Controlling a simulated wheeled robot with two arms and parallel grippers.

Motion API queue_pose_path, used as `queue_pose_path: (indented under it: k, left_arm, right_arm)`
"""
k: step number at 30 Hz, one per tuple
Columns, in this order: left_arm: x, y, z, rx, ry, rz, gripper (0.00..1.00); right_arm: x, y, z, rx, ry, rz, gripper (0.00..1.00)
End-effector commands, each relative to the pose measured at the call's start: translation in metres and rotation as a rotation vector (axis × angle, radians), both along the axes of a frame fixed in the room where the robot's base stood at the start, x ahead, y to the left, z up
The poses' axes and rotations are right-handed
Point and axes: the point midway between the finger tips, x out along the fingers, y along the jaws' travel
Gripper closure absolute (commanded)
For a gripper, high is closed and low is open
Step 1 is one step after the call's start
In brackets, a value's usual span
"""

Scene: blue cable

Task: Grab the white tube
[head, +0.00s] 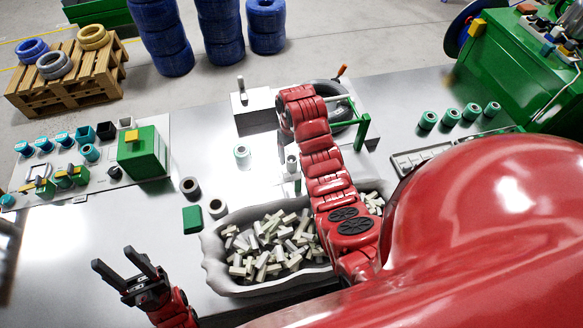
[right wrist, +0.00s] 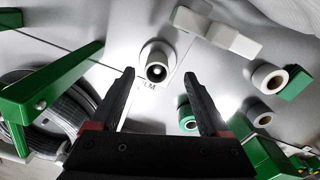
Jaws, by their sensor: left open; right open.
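The white tube (right wrist: 157,62) stands upright on the table in the right wrist view, its dark round opening facing the camera. It appears small in the head view (head: 291,163), just left of my right arm. My right gripper (right wrist: 160,77) is open and empty. In the right wrist view its fingertips lie either side of the tube's lower edge; I cannot tell how high above it they are. In the head view my right arm hides this gripper. My left gripper (head: 114,257) is open and empty at the lower left, far from the tube.
A grey bin (head: 228,279) of pale blocks lies near the right arm. A coiled cable (right wrist: 50,118) and green bracket (right wrist: 50,80) are close to the right gripper.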

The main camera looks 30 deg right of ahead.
Motion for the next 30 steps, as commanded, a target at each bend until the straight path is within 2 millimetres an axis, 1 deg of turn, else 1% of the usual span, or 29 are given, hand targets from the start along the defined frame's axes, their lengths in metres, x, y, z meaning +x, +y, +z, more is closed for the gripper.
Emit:
queue_pose_path:
  k: [4,6,8,12,16,21,26,27,29,30]
  left_arm:
    - [0.000,0.000,-0.003,0.000,0.000,0.000,0.50]
    - [0.000,0.000,-0.004,0.000,0.000,0.000,0.50]
    - [0.000,0.000,0.003,0.000,0.000,0.000,0.50]
    - [0.000,0.000,0.012,0.000,0.000,0.000,0.50]
    - [0.000,0.000,0.016,0.000,0.000,0.000,0.50]
    - [0.000,0.000,0.017,0.000,0.000,0.000,0.50]
    - [0.000,0.000,0.017,0.000,0.000,0.000,0.50]
    - [0.000,0.000,0.017,0.000,0.000,0.000,0.50]
    - [0.000,0.000,0.017,0.000,0.000,0.000,0.50]
    - [0.000,0.000,0.017,0.000,0.000,0.000,0.50]
  right_arm:
    - [0.002,-0.001,-0.008,0.000,0.001,-0.002,0.21]
    - [0.003,-0.001,-0.017,0.001,0.006,-0.003,0.21]
    - [0.006,-0.002,-0.017,0.001,0.003,-0.002,0.21]
    - [0.010,-0.003,-0.031,0.000,0.002,-0.001,0.21]
    - [0.009,-0.003,-0.045,0.001,0.002,-0.002,0.21]
    - [0.009,-0.003,-0.052,0.000,0.001,-0.001,0.21]
    - [0.009,-0.003,-0.053,-0.001,0.000,-0.001,0.21]
    - [0.010,-0.003,-0.053,-0.001,0.000,-0.001,0.23]
    - [0.010,-0.003,-0.053,-0.001,0.000,-0.002,0.34]
    - [0.010,-0.003,-0.053,-0.001,0.000,-0.001,0.41]
